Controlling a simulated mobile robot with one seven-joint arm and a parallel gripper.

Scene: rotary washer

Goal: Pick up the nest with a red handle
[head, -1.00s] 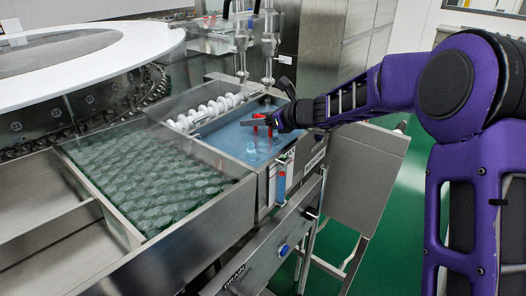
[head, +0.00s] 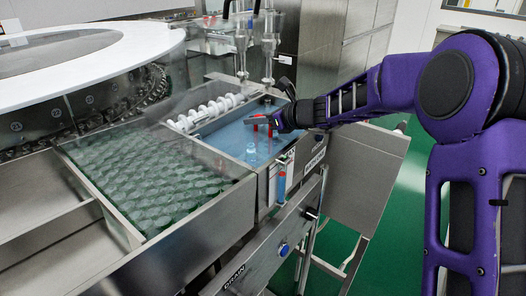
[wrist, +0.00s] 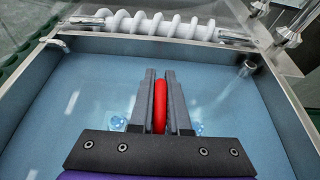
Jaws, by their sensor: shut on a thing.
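The red handle (wrist: 160,105) stands upright between the two grey fingers of my gripper (wrist: 160,75) in the wrist view. My gripper is shut on it. In the head view my gripper (head: 262,121) is over the blue basin, and a little of the red handle (head: 256,130) shows beside the fingers. Pale, clear blue parts of the nest (head: 251,150) show below the handle. In the wrist view small clear blue parts (wrist: 117,123) show on either side of the fingers. The rest of the nest is hidden. I cannot tell whether it touches the basin floor.
The blue basin (wrist: 75,85) has metal walls around my gripper. A white coiled roller (head: 208,112) lies along its far left side. A tray of many clear glass vials (head: 150,185) is on the left. A red-and-blue gauge (head: 281,184) is on the front wall.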

